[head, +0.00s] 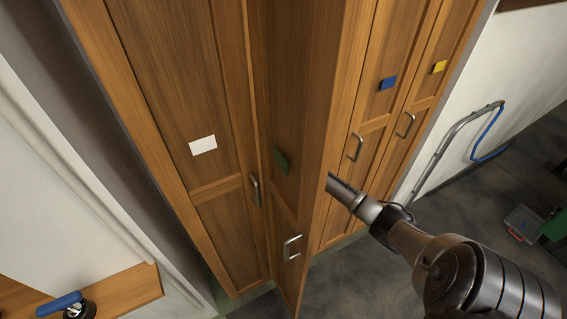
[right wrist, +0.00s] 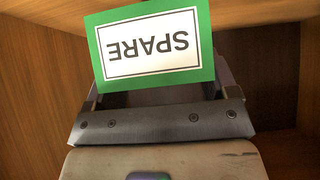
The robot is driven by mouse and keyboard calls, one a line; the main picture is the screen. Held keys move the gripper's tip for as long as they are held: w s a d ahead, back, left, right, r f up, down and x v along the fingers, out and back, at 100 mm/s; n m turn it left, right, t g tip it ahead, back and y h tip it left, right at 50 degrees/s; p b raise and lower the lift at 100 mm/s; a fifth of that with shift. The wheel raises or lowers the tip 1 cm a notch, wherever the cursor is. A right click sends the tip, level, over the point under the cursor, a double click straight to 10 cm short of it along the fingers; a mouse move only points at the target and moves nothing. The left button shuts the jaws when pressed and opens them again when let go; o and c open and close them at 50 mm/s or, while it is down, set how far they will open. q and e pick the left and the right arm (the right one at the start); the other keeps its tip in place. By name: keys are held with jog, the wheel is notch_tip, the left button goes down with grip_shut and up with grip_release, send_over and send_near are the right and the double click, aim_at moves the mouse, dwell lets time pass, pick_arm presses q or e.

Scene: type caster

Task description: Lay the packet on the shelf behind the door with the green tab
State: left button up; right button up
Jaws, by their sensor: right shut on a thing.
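The door with the green tab (head: 281,161) stands swung open, seen nearly edge-on in the head view. My right arm reaches in from the right, and its front end passes behind this door's edge, which hides the fingers there. In the right wrist view my right gripper (right wrist: 158,88) is shut on the packet (right wrist: 205,77), a green-bordered piece with a white panel reading SPARE upside down. The packet is inside a wooden compartment; a wooden surface (right wrist: 287,152) shows at the lower right. I cannot tell whether the packet touches it. My left gripper is not in view.
Shut doors with a white tab (head: 203,145), a blue tab (head: 388,83) and a yellow tab (head: 439,67) flank the open door. Wooden walls (right wrist: 35,75) stand close around my right gripper. A metal rail (head: 425,178) stands at the right. The dark floor is partly clear.

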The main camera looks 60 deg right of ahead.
jog(key=shift+f, duration=1.65)
jog(key=shift+w+f, duration=0.1)
jog(key=o, duration=1.4)
jog(key=shift+f+b, duration=0.2)
jog(key=shift+b, duration=0.1)
jog(key=shift+o, duration=1.4)
jog(key=shift+r, duration=0.15)
